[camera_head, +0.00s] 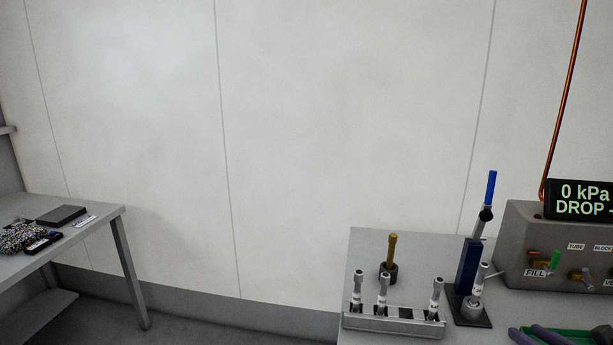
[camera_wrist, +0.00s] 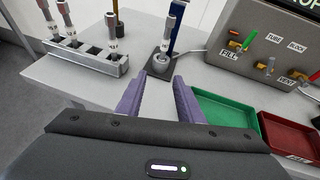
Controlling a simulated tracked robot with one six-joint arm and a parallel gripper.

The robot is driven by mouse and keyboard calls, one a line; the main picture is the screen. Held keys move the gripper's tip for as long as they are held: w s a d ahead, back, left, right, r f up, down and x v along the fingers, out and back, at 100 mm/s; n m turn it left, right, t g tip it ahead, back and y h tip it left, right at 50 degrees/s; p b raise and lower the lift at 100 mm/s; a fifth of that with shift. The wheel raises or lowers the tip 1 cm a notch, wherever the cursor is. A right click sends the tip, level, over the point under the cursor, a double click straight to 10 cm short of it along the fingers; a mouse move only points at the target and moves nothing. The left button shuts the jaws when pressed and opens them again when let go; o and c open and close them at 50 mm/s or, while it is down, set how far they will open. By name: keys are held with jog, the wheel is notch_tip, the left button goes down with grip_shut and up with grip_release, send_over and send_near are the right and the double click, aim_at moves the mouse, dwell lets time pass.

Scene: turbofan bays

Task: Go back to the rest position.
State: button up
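My gripper (camera_wrist: 162,82) shows in the wrist view as two purple fingers held apart, with nothing between them. It is above the bench, in front of the small stand and left of the green tray. In the head view, only purple finger parts (camera_head: 522,336) show at the bottom right edge, over the green tray. The task names no object. The blue stand (camera_head: 467,266) holds a grey-white tube (camera_head: 478,284) upright on its base, and this tube (camera_wrist: 164,38) is beyond my fingertips in the wrist view.
A metal rack (camera_head: 395,322) holds three upright tubes, with a dark empty slot. A brown-handled tool (camera_head: 391,250) stands behind it. A grey test box (camera_head: 520,248) reads 0 kPa. Green (camera_wrist: 225,108) and red (camera_wrist: 288,138) trays lie right. Another table (camera_head: 110,222) is far left; floor lies between.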

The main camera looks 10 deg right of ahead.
jog(key=w+a+r+n+g+y, duration=0.1)
jog(key=a+n+g+y, duration=0.15)
jog(key=a+n, duration=0.65)
jog(key=w+a+r+n+g+y, duration=0.1)
jog(key=w+a+n+g+y, duration=0.3)
jog(key=a, duration=1)
jog(key=s+a+r+n+h, duration=0.1)
jog(key=s+a+n+h, duration=0.1)
jog(key=s+a+n, duration=0.4)
jog(key=s+a+r+n+g+h, duration=0.1)
jog(key=s+a+n+h, duration=0.2)
jog(key=n, duration=1.4)
jog(key=s+a, duration=0.4)
jog(key=shift+s+a+r+n, duration=0.2)
jog(key=shift+s+r+n, duration=0.05)
jog(key=shift+r+n, duration=0.05)
